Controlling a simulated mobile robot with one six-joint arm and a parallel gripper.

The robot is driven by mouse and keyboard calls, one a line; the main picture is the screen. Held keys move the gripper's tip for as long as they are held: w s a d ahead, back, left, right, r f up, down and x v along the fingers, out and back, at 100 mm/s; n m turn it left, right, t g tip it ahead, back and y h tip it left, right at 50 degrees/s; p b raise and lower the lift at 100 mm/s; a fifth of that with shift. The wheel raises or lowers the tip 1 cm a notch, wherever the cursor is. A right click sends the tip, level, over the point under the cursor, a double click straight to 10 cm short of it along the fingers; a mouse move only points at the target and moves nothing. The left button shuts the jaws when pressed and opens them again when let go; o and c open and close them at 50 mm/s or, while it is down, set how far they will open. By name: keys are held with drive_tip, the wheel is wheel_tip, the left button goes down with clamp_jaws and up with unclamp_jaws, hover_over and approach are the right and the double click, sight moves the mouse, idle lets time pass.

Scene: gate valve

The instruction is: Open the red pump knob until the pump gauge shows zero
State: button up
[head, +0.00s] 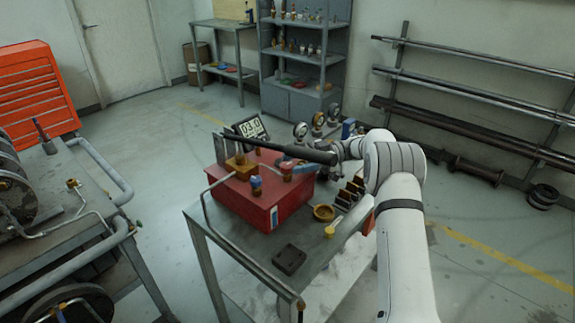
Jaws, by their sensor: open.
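The red pump (243,203) is a box on a metal bench. The red knob (287,165) sits on the pump's top, under a long black lever (308,154). A blue knob (255,182) is in front of it, to the left. My gripper (341,150) is open, near the right end of the lever and to the right of the red knob. Its fingertips are small and partly hidden, so I cannot tell whether they touch anything.
A metal hose curves down the pump's left side. A piped workbench (75,262) stands at left.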

drive_tip(key=shift+v, duration=1.2)
drive_tip(key=shift+w+d+r+p, duration=0.15)
drive_tip(key=shift+r+p, duration=0.2)
drive_tip(key=shift+p, duration=0.85)
drive_tip(key=d+p, duration=0.1)
drive_tip(key=p, duration=0.1)
drive_tip(key=shift+w+f+p, duration=0.1)
drive_tip(key=shift+w+p, duration=0.1)
drive_tip(key=shift+p, duration=0.15)
drive_tip(key=shift+d+f+p, duration=0.2)
drive_tip(key=shift+d+p, duration=0.1)
drive_tip(key=shift+p, duration=0.1)
drive_tip(key=shift+w+f, duration=0.1)
